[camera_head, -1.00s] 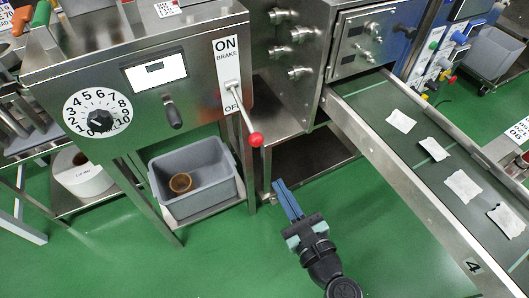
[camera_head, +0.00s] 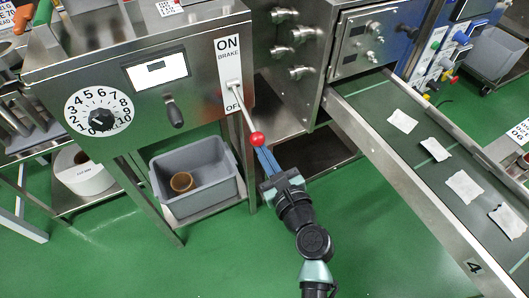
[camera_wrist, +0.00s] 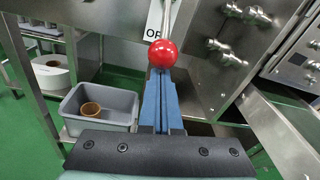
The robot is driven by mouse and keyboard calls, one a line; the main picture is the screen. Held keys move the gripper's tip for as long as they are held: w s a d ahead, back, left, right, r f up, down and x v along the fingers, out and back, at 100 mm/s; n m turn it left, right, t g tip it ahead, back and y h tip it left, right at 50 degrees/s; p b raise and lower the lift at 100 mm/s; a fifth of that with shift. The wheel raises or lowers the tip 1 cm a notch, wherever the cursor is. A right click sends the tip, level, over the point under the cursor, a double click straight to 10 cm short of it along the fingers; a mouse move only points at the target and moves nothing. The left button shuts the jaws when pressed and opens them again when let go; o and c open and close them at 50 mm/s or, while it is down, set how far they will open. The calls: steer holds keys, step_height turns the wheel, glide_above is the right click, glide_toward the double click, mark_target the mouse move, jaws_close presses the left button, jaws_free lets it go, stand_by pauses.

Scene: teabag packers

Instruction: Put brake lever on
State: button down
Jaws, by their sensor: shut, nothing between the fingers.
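The brake lever (camera_head: 243,111) is a thin metal rod with a red ball knob (camera_head: 257,139) at its lower end. It comes out of a white panel (camera_head: 229,62) marked ON at the top, BRAKE below it and OFF at the bottom, and it slants down to the OFF side. My gripper (camera_head: 265,158) is shut and empty, its blue fingers just below the knob. In the wrist view the red knob (camera_wrist: 162,53) shows right at the tips of the shut fingers (camera_wrist: 159,75). I cannot tell whether they touch it.
A grey bin (camera_head: 195,200) with a brown ring-shaped item (camera_head: 181,182) stands on a low shelf to the left. A numbered dial (camera_head: 99,112) and a black handle (camera_head: 174,112) are on the machine front. A conveyor (camera_head: 412,139) with several teabags runs at right. Green floor is clear in front.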

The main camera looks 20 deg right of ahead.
steer(key=shift+r, duration=0.1)
stand_by(0.3)
steer(key=p, duration=0.3)
steer(key=shift+s+r+g, duration=0.2)
steer(key=shift+r+g, duration=0.1)
steer(key=shift+r, duration=0.05)
